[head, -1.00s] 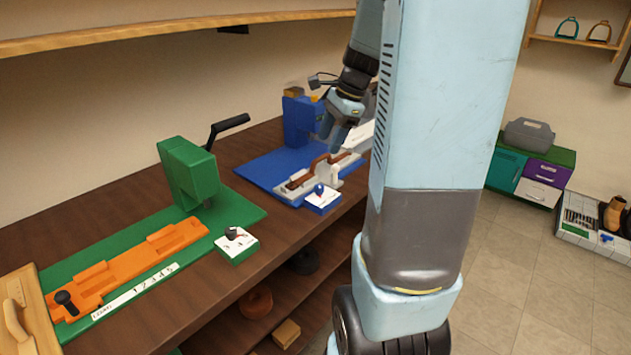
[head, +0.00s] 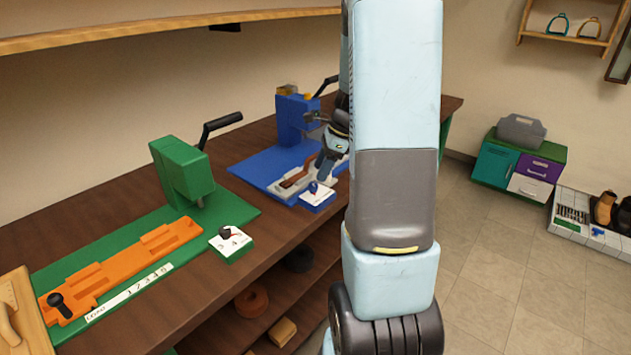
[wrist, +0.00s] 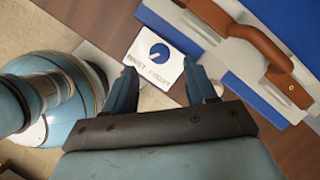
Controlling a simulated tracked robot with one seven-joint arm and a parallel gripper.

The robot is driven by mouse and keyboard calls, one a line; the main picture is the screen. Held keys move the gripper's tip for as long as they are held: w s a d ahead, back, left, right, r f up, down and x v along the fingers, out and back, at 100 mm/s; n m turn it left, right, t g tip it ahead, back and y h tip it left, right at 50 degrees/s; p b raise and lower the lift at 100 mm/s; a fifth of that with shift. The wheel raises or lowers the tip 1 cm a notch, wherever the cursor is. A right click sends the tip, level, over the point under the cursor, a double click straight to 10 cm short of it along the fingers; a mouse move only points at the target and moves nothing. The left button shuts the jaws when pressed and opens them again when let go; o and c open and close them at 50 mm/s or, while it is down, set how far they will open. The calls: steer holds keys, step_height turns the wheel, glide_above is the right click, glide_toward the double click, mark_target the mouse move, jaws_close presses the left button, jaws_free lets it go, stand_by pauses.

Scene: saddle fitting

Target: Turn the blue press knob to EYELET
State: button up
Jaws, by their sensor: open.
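The blue press knob (head: 313,187) sits on a small white-topped blue block (head: 319,198) at the bench's front edge, by the blue press (head: 292,120). In the wrist view the knob (wrist: 159,51) is a round blue dial with a white pointer line. The label below it reads RIVET on the left and EYELET on the right. The pointer slants between upper right and lower left; which end marks the setting I cannot tell. My gripper (wrist: 158,75) is open, its fingers on either side of the label, short of the knob. Nothing is between the fingers.
A grey fixture with a brown strap (wrist: 250,35) lies on the blue base beside the knob block. A green press (head: 182,172), an orange slide (head: 130,265) and another dial block (head: 231,240) stand nearer on the bench. Open floor lies right.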

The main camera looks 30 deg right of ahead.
mark_target(314, 183)
steer(key=shift+x, duration=2.6)
steer(key=shift+d, duration=0.1)
steer(key=c, duration=1)
